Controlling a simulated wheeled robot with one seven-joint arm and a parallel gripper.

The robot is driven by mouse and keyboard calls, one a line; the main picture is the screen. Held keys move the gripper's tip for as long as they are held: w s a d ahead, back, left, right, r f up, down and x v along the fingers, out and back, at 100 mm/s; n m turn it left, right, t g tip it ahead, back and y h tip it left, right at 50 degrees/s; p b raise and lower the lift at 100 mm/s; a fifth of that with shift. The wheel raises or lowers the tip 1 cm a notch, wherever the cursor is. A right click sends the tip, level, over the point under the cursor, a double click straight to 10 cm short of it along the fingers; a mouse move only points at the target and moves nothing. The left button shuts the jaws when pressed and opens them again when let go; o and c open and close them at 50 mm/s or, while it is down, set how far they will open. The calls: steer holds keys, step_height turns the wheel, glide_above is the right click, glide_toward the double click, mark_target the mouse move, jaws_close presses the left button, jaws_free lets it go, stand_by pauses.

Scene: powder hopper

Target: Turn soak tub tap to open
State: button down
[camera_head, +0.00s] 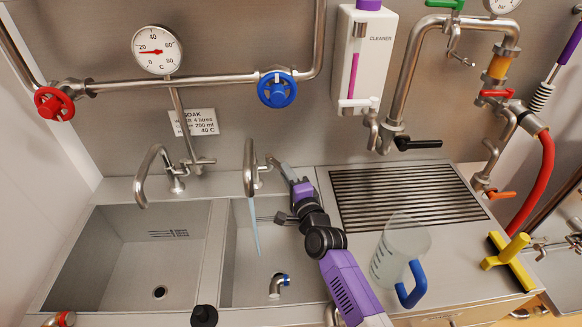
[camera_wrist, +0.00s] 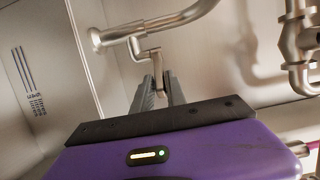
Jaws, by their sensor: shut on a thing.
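A curved steel tap (camera_head: 249,165) stands behind the middle sink basin (camera_head: 240,262). A thin pale blue stream (camera_head: 255,228) hangs from its spout into that basin. My gripper (camera_head: 273,162) reaches to the right side of this tap. In the wrist view my gripper (camera_wrist: 160,88) is shut on the tap's small cranked lever (camera_wrist: 149,58), just below the steel pipe (camera_wrist: 150,25). The left basin (camera_head: 135,262) has level marks and a second curved tap (camera_head: 147,172). A SOAK label (camera_head: 193,122) is on the wall above, between the two taps.
Red (camera_head: 54,104) and blue (camera_head: 277,89) valve wheels and a cleaner dispenser (camera_head: 361,60) are on the wall.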

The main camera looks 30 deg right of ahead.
steer(key=shift+a, duration=0.25)
steer(key=shift+a+p, duration=0.5)
steer(key=shift+p, duration=0.25)
steer(key=shift+a+p, duration=0.45)
steer(key=shift+p, duration=0.05)
steer(key=shift+f, duration=0.1)
steer(key=shift+a, duration=0.1)
steer(key=shift+w+a, duration=0.2)
steer(key=shift+a, duration=0.85)
